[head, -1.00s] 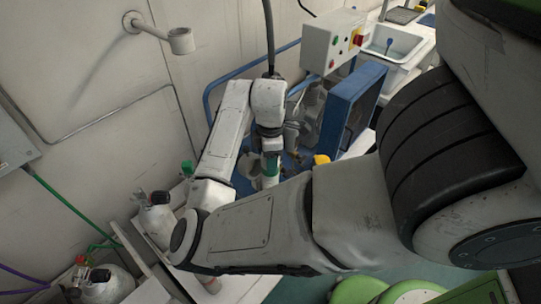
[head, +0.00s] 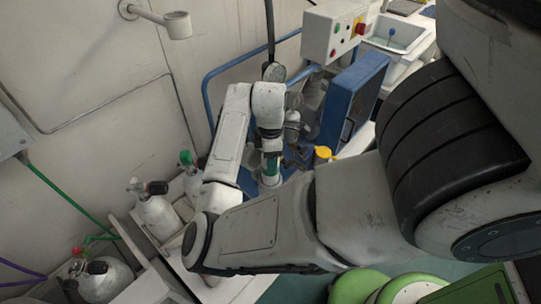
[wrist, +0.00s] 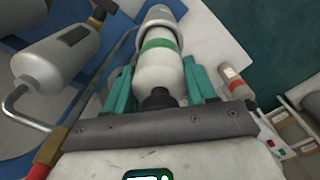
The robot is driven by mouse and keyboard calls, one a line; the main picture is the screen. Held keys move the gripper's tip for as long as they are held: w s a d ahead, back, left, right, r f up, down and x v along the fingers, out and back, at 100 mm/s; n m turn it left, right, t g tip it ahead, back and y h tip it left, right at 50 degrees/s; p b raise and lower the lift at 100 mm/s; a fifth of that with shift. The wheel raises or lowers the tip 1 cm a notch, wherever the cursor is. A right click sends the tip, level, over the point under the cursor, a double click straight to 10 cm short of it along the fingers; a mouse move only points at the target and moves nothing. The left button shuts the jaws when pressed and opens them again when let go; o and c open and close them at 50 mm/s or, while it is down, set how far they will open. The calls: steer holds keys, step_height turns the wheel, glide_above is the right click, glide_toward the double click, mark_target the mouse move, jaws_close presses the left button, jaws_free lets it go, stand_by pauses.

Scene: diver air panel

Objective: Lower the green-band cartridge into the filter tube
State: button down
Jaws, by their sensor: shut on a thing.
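My gripper (wrist: 160,88) has teal fingers on both sides of the green-band cartridge and is shut on it. The cartridge (wrist: 160,70) is a white cylinder with a green band and a black knob at the end near my palm. Its far end points into a pale grey round rim (wrist: 146,19), which looks like the filter tube. The rim surrounds the cartridge near the band; I cannot tell how deep it sits or whether they touch. In the head view my gripper (head: 270,163) is small and points down, with a pale cylindrical end below it.
A blue compressor frame (head: 352,95) and control box (head: 335,35) stand behind. A yellow cap (head: 323,153) is right of my gripper. A grey cylinder (wrist: 55,60) lies close left in the wrist view, a small red-banded cylinder (wrist: 237,84) right. White bottles (head: 155,215) stand left.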

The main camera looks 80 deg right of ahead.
steer(key=shift+f, duration=0.55)
steer(key=shift+f+b, duration=1.55)
steer(key=shift+f, duration=1.85)
